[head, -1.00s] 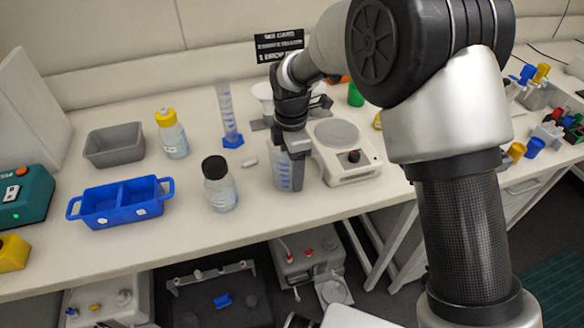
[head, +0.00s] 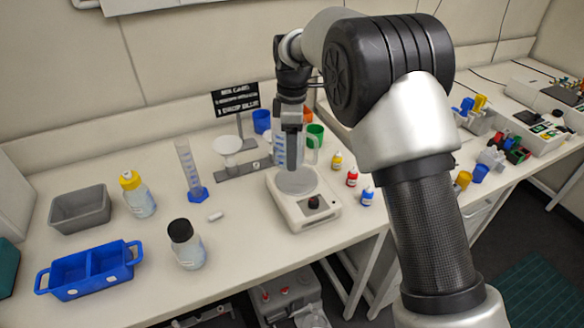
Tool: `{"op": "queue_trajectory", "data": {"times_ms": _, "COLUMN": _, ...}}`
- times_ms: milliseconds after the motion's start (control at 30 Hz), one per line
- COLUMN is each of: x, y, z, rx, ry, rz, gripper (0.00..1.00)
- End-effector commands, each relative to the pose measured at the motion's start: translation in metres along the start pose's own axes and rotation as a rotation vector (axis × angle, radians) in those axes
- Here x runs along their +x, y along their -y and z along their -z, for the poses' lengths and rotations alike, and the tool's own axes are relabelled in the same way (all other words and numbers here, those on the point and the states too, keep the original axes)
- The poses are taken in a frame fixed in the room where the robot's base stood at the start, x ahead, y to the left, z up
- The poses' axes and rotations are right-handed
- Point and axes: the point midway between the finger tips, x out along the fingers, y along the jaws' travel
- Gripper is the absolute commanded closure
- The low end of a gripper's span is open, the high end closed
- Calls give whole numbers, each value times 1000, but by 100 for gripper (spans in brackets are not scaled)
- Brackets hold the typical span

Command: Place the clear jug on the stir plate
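The clear jug (head: 280,155) with blue graduation marks is in the head view, partly hidden behind my gripper (head: 293,163). My gripper points down and appears shut on the jug, though its fingertips are hard to make out. The jug looks upright, at the back part of the stir plate's round top. I cannot tell whether its base touches the plate or hangs above it. The stir plate (head: 319,213) is a white unit with a grey round top and a dark knob, on the bench. The front of its round top shows bare.
Small red, yellow and blue-capped bottles (head: 352,177) stand right of the stir plate. A black-capped bottle (head: 187,245) is front left. The bench front (head: 255,245) is clear.

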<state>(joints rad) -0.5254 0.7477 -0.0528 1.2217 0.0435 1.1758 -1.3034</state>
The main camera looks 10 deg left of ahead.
Motion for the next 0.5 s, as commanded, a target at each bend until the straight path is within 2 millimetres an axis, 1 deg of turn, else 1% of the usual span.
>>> {"op": "queue_trajectory", "data": {"times_ms": 33, "x": -9, "y": -8, "z": -9, "rx": 37, "ry": 1, "rz": -2, "gripper": 72}}
{"op": "queue_trajectory", "data": {"times_ms": 67, "x": -11, "y": -11, "z": -12, "rx": 56, "ry": 1, "rz": -4, "gripper": 72}}
{"op": "queue_trajectory", "data": {"times_ms": 167, "x": -8, "y": -18, "z": -22, "rx": 96, "ry": 3, "rz": -3, "gripper": 72}}
{"op": "queue_trajectory", "data": {"times_ms": 267, "x": 8, "y": -19, "z": -24, "rx": 109, "ry": 4, "rz": -1, "gripper": 72}}
{"op": "queue_trajectory", "data": {"times_ms": 400, "x": 34, "y": -19, "z": -24, "rx": 109, "ry": 4, "rz": -1, "gripper": 72}}
{"op": "queue_trajectory", "data": {"times_ms": 500, "x": 46, "y": -19, "z": -24, "rx": 109, "ry": 4, "rz": -3, "gripper": 72}}
